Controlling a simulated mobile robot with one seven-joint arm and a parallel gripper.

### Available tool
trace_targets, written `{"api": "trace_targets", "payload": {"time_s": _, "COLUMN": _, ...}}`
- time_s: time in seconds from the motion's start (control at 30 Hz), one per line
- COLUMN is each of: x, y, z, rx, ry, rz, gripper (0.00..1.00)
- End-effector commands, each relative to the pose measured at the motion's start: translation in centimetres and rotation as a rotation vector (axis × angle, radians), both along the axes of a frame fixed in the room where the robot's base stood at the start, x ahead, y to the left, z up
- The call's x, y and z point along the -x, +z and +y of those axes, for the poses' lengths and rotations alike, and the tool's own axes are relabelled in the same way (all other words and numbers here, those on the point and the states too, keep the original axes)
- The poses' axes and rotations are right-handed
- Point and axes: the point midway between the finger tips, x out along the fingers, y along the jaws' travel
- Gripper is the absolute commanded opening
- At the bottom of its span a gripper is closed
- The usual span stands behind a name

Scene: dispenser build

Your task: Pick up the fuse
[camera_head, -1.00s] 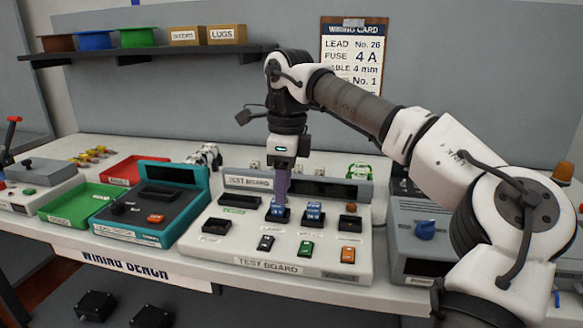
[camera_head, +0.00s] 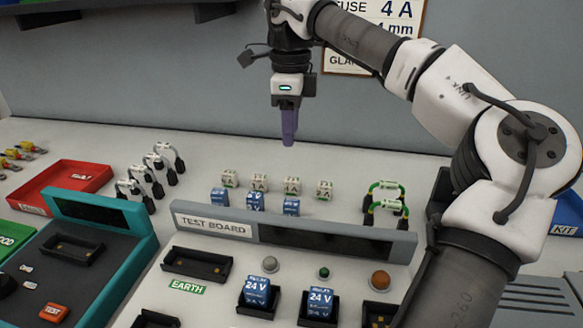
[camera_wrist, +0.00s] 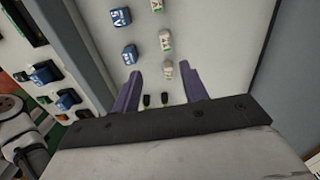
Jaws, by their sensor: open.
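Blue relays (camera_head: 255,201) stand in front of the fuses. Green link cables (camera_head: 387,200) stand to the right, black-and-white ones (camera_head: 140,180) to the left. The test board (camera_head: 215,225) holds two 24 V relays. A red tray (camera_head: 70,180) is at left. The wall with the wiring card (camera_head: 380,35) is behind.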

Motion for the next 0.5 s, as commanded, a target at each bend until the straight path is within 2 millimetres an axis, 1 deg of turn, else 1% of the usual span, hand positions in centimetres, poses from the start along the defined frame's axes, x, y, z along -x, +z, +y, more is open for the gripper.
{"api": "trace_targets", "payload": {"time_s": 0.1, "x": 0.0, "y": -0.1, "z": 0.0, "rx": 0.0, "ry": 0.0, "rz": 0.0, "gripper": 0.44}}
{"api": "trace_targets", "payload": {"time_s": 0.17, "x": 0.0, "y": -0.6, "z": 0.0, "rx": 0.001, "ry": 0.0, "rz": 0.001, "gripper": 0.44}}
{"api": "trace_targets", "payload": {"time_s": 0.27, "x": 0.0, "y": -2.1, "z": -0.1, "rx": 0.002, "ry": 0.0, "rz": 0.002, "gripper": 0.44}}
{"api": "trace_targets", "payload": {"time_s": 0.4, "x": 0.1, "y": -5.0, "z": 0.0, "rx": 0.0, "ry": 0.001, "rz": 0.004, "gripper": 0.44}}
{"api": "trace_targets", "payload": {"time_s": 0.5, "x": 0.0, "y": -6.7, "z": 0.0, "rx": 0.001, "ry": 0.001, "rz": 0.002, "gripper": 0.44}}
